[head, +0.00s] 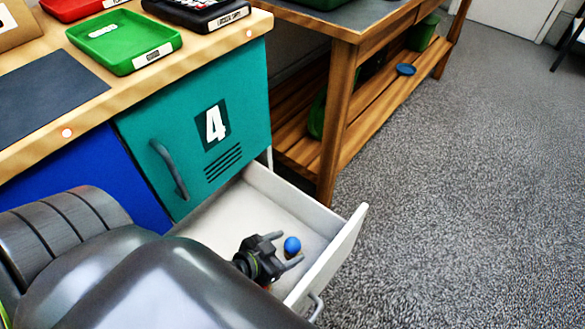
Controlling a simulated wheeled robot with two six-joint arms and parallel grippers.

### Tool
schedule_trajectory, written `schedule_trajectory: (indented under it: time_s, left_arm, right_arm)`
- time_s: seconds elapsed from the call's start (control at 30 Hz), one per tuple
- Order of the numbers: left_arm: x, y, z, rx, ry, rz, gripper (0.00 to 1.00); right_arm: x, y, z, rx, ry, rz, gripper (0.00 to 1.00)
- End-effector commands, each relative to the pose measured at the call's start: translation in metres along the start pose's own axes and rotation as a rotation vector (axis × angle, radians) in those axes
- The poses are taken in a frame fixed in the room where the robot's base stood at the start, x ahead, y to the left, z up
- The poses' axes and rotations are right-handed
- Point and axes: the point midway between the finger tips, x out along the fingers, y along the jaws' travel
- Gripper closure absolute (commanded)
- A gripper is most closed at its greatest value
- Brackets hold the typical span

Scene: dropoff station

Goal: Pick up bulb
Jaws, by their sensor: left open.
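A small round blue object (292,243), which looks like the bulb, is in the open white drawer (335,246), near its front right part. My left gripper (289,248) reaches into the drawer from the left. Its two dark fingers are apart, with the blue object at the gap between the fingertips. I cannot tell whether a finger touches it. The lower part of the object is partly hidden. My right gripper is not in view.
The drawer's walls stand close around my gripper, below a teal cabinet door (245,105) marked 4. A green tray (124,42) and a black tray (196,10) stand on the wooden counter. A wooden bench (330,125) stands behind. Grey carpet (470,180) is clear at right.

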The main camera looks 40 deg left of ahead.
Motion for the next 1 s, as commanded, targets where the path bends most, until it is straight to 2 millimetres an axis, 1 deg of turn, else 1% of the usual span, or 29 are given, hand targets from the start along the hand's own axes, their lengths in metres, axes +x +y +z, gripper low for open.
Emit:
schedule_trajectory:
  time_s: [0.1,0.27,0.37,0.5,0.6,1.0]
  left_arm:
    - [0.0053,0.0001,0.0001,-0.001,0.000,0.000,0.34]
    - [0.0051,0.0001,0.0001,0.000,-0.001,0.000,0.34]
    - [0.0050,0.0001,0.0001,0.000,-0.001,0.000,0.44]
    - [0.0048,0.0000,0.0001,0.000,-0.001,0.000,0.63]
    - [0.0048,0.0000,0.0001,0.000,-0.001,0.000,0.74]
    - [0.0039,0.0000,-0.0015,0.000,0.000,0.000,0.75]
  right_arm:
    - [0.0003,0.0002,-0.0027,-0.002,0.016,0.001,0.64]
    - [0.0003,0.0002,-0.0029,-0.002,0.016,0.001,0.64]
    - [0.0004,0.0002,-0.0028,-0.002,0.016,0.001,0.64]
    - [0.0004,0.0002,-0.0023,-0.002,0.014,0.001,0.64]
    - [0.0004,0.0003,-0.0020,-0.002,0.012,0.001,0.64]
    - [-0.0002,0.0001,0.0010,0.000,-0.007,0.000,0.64]
